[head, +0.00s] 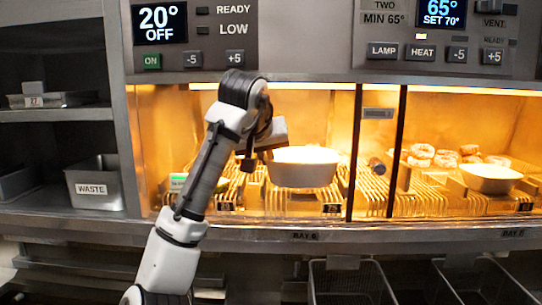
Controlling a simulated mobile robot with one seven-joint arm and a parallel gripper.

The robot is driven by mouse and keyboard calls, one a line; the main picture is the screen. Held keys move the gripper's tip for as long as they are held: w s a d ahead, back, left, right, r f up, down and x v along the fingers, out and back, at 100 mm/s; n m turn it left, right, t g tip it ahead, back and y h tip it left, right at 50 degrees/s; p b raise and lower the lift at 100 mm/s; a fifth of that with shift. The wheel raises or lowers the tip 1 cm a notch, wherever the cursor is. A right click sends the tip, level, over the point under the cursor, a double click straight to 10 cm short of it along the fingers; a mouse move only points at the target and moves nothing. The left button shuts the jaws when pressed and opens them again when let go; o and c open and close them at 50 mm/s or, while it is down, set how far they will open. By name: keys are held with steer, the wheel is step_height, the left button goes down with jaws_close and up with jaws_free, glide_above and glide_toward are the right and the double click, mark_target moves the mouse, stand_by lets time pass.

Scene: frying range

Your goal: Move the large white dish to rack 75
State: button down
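The large white dish (303,169) is in the warm-lit bay in the middle of the head view, upright and apparently above the slatted racks. A label reading what looks like 75 (333,208) is on the front edge, below and right of the dish. My gripper (258,158) is at the dish's left side, reaching into the bay. Its fingertips are dark and partly hidden, so I cannot tell whether they are shut on the dish rim. A smaller white dish (491,178) stands in the bay to the right.
Dark upright posts (397,150) divide the bays. A small label (226,208), hard to read, marks the rack to the left. A waste bin (95,188) stands on the left shelf; wire baskets (345,283) hang below.

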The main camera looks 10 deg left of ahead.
steer(key=shift+w+r+p+x, duration=0.1)
steer(key=shift+p+x, duration=0.3)
steer(key=shift+x, duration=0.65)
steer(key=shift+w+r+p+x, duration=0.15)
steer(key=shift+p+x, duration=0.2)
steer(key=shift+x, duration=0.75)
steer(key=shift+s+f, duration=0.1)
steer(key=shift+f, duration=0.05)
steer(key=c, duration=1.7)
jaws_free()
steer(key=shift+o, duration=0.4)
steer(key=shift+s+r, duration=0.2)
steer(key=shift+r, duration=0.15)
steer(key=b+v, duration=0.4)
steer(key=v, duration=0.7)
steer(key=shift+s+r, duration=0.15)
steer(key=shift+s, duration=0.05)
